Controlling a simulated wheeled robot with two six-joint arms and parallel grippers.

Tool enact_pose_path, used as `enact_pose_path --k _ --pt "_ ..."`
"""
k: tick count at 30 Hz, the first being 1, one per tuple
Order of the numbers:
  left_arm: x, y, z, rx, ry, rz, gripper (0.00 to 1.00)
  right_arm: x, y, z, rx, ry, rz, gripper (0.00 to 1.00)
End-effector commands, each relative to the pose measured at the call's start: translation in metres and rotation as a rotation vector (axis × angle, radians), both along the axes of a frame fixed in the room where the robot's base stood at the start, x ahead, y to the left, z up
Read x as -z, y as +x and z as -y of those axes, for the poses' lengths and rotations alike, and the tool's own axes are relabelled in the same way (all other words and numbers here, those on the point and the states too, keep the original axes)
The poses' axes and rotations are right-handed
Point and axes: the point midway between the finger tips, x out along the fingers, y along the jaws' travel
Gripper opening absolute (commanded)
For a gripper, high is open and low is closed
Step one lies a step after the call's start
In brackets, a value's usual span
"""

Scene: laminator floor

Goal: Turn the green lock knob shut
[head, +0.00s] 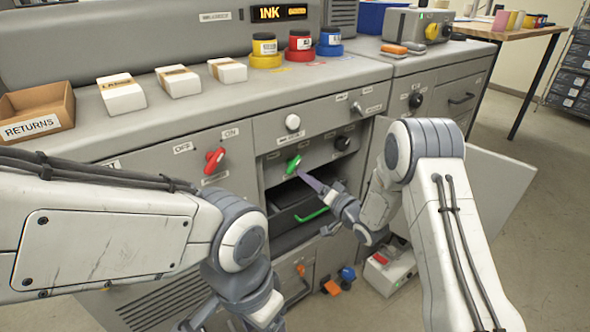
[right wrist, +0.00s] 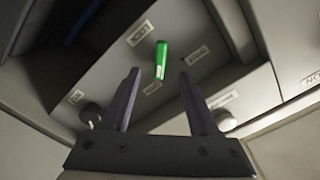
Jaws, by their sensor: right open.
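The green lock knob (head: 293,165) is on the grey front panel of the machine, above an open dark slot. In the right wrist view the green knob (right wrist: 161,60) stands between small white labels, ahead of and between my fingertips. My right gripper (head: 322,188) is just right of and below the knob, apart from it. Its two fingers (right wrist: 160,97) are spread with nothing between them. My left arm comes in from the left, and its gripper is cut off or hidden at the bottom of the head view.
A red switch handle (head: 214,160) is left of the knob. A white knob (head: 292,122) is above, and a black knob (head: 342,143) is to the right. A drawer with a green handle (head: 312,214) sits below. An open door panel (head: 497,180) stands at right.

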Motion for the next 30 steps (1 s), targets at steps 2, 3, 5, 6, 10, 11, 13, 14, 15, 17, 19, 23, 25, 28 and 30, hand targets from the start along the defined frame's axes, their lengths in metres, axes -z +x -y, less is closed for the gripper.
enact_pose_path --k 2,3,5,6,10,11,13,14,15,17,19,23,25,28,30 --pt "0.000 0.000 0.000 0.000 0.000 0.000 0.71 0.000 0.013 -0.011 -0.004 -0.001 0.002 0.61" --pt "0.000 0.000 0.000 0.000 0.000 0.000 0.71 0.000 0.020 -0.016 -0.003 -0.001 0.002 0.61" --pt "0.000 0.000 0.000 0.000 0.000 0.000 0.71 0.000 0.029 -0.022 -0.003 -0.001 0.002 0.61" --pt "0.000 0.000 0.000 0.000 0.000 0.000 0.71 0.000 0.034 -0.026 -0.003 -0.002 0.001 0.61" --pt "0.000 0.000 0.000 0.000 0.000 0.000 0.71 0.001 0.049 -0.037 -0.001 -0.002 0.001 0.61" --pt "0.000 0.000 0.000 0.000 0.000 0.000 0.71 0.001 0.052 -0.038 -0.001 -0.002 0.001 0.61" --pt "0.000 0.000 0.000 0.000 0.000 0.000 0.71 0.000 0.056 -0.041 0.000 -0.001 0.001 0.61" --pt "0.000 0.000 0.000 0.000 0.000 0.000 0.71 0.000 0.057 -0.042 0.001 -0.001 0.000 0.61" --pt "0.000 0.000 0.000 0.000 0.000 0.000 0.71 0.000 0.059 -0.043 0.001 -0.001 -0.001 0.61" --pt "0.000 0.000 0.000 0.000 0.000 0.000 0.71 0.000 0.060 -0.044 0.001 -0.002 -0.001 0.61" --pt "0.000 0.000 0.000 0.000 0.000 0.000 0.71 0.000 0.061 -0.044 0.001 -0.001 -0.002 0.61" --pt "0.000 0.000 0.000 0.000 0.000 0.000 0.71 0.000 0.060 -0.044 0.001 -0.002 -0.001 0.61" --pt "0.000 0.000 0.000 0.000 0.000 0.000 0.71 0.000 0.060 -0.044 0.001 -0.002 -0.001 0.50" --pt "0.000 0.000 0.000 0.000 0.000 0.000 0.71 0.000 0.060 -0.044 0.001 -0.002 -0.001 0.12" --pt "0.000 0.000 0.000 0.000 0.000 0.000 0.71 0.000 0.060 -0.044 0.001 -0.002 -0.001 0.00"
